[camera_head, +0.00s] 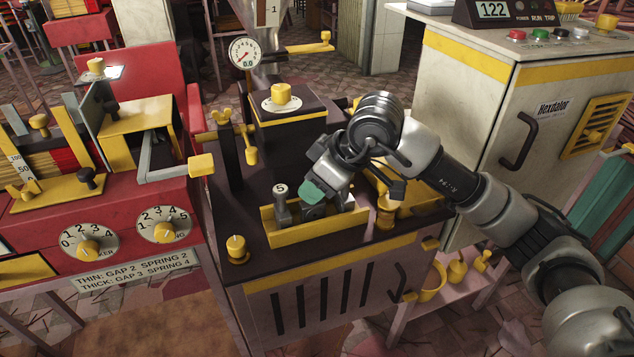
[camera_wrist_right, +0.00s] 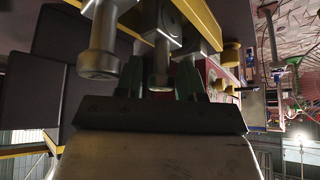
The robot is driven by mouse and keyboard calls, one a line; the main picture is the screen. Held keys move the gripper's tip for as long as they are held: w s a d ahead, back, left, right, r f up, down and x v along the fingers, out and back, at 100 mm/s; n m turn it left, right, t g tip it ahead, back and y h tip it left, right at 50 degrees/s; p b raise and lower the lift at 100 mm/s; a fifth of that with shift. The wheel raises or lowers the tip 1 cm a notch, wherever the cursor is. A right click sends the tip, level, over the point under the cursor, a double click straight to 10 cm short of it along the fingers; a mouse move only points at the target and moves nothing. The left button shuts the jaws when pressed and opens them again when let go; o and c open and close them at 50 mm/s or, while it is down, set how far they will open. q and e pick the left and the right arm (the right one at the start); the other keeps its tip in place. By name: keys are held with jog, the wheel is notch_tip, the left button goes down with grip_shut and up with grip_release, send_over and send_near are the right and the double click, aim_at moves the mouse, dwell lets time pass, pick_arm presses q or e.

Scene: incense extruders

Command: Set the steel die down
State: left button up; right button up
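A yellow open-topped rack (camera_head: 318,232) sits on the dark top of the middle machine. A grey steel die (camera_head: 282,198) with a cap marked 5 stands upright at its left end. My right gripper (camera_head: 328,197), with green finger pads, reaches down over the middle of the rack. In the right wrist view a large steel die (camera_wrist_right: 98,48) stands beside the fingers. A second steel die (camera_wrist_right: 160,66) shows between the two green fingers (camera_wrist_right: 161,78), with narrow dark gaps on both sides. The left gripper is not in view.
A yellow knob (camera_head: 237,248) stands left of the rack and a yellow-topped block (camera_head: 281,98) behind it. A red machine (camera_head: 130,262) with dials is at the left. A cream cabinet (camera_head: 480,118) is behind my right arm. Yellow parts on a low shelf (camera_head: 452,298) are at lower right.

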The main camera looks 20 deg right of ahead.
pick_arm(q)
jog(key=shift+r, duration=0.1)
pick_arm(e)
jog(key=shift+r, duration=0.25)
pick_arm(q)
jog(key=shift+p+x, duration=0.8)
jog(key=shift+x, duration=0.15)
pick_arm(e)
jog(key=v, duration=1.1)
jog(key=shift+s+d+r, duration=0.15)
jog(key=shift+d+r, duration=0.05)
jog(key=shift+r, duration=0.1)
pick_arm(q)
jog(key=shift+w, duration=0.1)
